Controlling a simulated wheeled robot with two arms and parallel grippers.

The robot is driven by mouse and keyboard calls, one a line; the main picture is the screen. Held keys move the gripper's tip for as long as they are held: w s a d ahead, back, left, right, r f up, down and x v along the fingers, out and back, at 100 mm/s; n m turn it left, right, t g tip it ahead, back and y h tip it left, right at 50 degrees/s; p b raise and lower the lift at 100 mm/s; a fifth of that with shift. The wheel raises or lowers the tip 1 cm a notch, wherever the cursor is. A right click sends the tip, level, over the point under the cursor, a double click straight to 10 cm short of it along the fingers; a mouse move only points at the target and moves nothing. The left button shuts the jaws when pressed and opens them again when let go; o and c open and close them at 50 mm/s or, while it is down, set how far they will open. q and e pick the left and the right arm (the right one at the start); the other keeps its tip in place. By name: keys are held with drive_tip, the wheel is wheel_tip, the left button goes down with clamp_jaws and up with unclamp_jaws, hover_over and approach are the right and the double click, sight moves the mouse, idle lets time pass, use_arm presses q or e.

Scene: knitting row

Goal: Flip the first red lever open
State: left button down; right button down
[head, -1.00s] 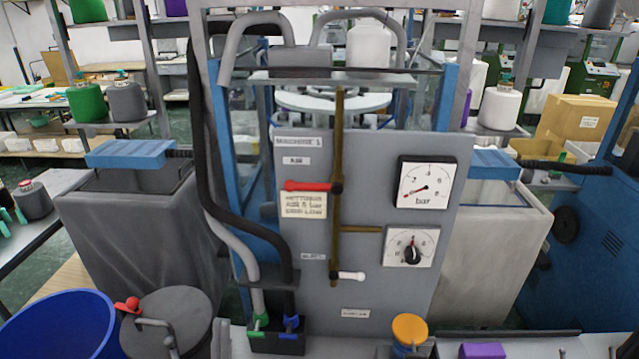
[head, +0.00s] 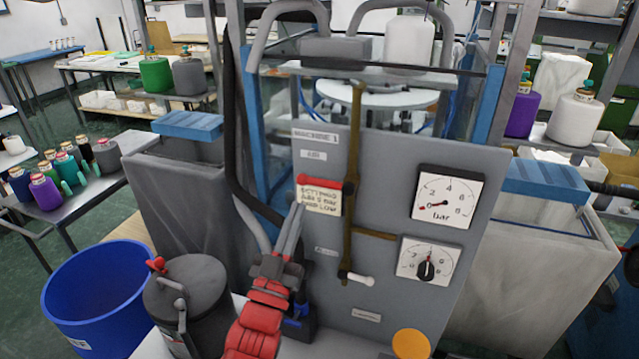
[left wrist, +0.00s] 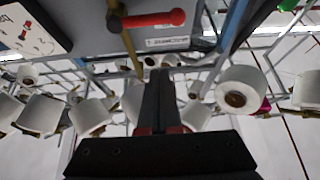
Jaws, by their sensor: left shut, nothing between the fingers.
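The red lever (head: 320,182) lies horizontal on the grey panel (head: 390,155), reaching left from the brown vertical pipe (head: 351,150). It also shows at the top of the left wrist view (left wrist: 152,20). My left gripper (head: 298,210) is shut and empty, with its fingertips just below the lever's left end in the head view. In the left wrist view the dark fingers (left wrist: 158,92) lie together, apart from the lever in the picture. I cannot tell the depth gap to the panel. My right gripper is not in view.
A white-handled lever (head: 358,278) sits lower on the pipe. A bar gauge (head: 447,197) and a dial with a black knob (head: 427,260) are to the right. A dark hose (head: 236,130) runs left of the panel. A blue bin (head: 105,300) and grey canister (head: 188,295) stand lower left.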

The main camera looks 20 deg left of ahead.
use_arm(q)
wheel_tip(320, 180, up, 6)
drive_tip(key=p, duration=0.1)
hover_over(313, 185)
drive_tip(key=s, duration=0.2)
drive_tip(key=f, duration=0.1)
drive_tip(key=f+p, duration=0.1)
drive_tip(key=f, duration=0.1)
drive_tip(key=shift+w+d+f, duration=0.1)
drive_tip(key=shift+d+f, duration=0.15)
drive_tip(key=shift+f+p, duration=0.45)
drive_tip(key=shift+f, duration=0.15)
drive_tip(key=shift+a+f, duration=0.1)
drive_tip(key=shift+f, duration=0.05)
